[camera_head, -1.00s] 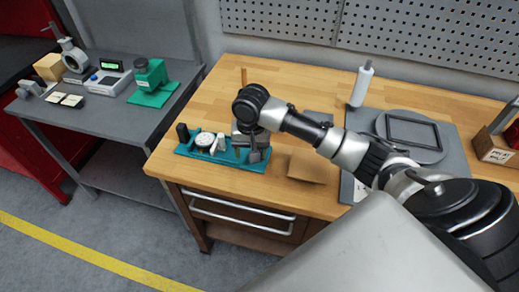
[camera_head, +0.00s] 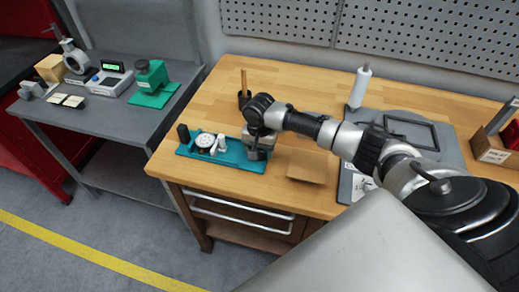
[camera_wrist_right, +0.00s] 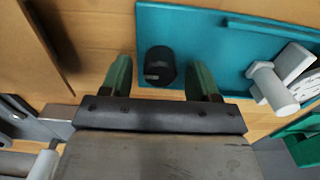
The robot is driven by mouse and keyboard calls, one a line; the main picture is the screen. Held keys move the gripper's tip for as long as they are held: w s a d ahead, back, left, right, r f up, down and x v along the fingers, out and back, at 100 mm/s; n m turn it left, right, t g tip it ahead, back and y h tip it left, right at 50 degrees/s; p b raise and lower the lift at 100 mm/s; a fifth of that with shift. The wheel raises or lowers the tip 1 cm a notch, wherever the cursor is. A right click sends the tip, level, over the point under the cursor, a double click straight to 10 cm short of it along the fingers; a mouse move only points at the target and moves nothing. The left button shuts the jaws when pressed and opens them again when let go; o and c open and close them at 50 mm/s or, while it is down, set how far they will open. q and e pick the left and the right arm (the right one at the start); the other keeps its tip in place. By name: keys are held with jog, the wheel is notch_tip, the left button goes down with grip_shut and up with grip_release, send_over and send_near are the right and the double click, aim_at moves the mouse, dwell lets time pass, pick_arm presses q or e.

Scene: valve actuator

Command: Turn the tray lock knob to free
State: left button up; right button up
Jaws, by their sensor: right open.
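The teal tray (camera_head: 222,158) lies on the wooden bench near its front left. It also shows in the right wrist view (camera_wrist_right: 200,35). A black round knob (camera_wrist_right: 160,65) with a small pale mark stands near one end of it. My right gripper (camera_wrist_right: 161,80) is open, with its two green fingers on either side of this knob and gaps visible between. My left gripper is not in view.
On the tray are a white dial (camera_head: 206,141), a white T-shaped handle (camera_wrist_right: 272,88) and a black cylinder (camera_head: 183,133). A brown block (camera_head: 306,167) lies right of the gripper. A dark holder (camera_head: 244,98) with a wooden stick stands behind. A white bottle (camera_head: 360,88) stands further right.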

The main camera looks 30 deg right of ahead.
jog(key=shift+f, duration=0.25)
jog(key=c, duration=0.9)
jog(key=shift+c, duration=0.2)
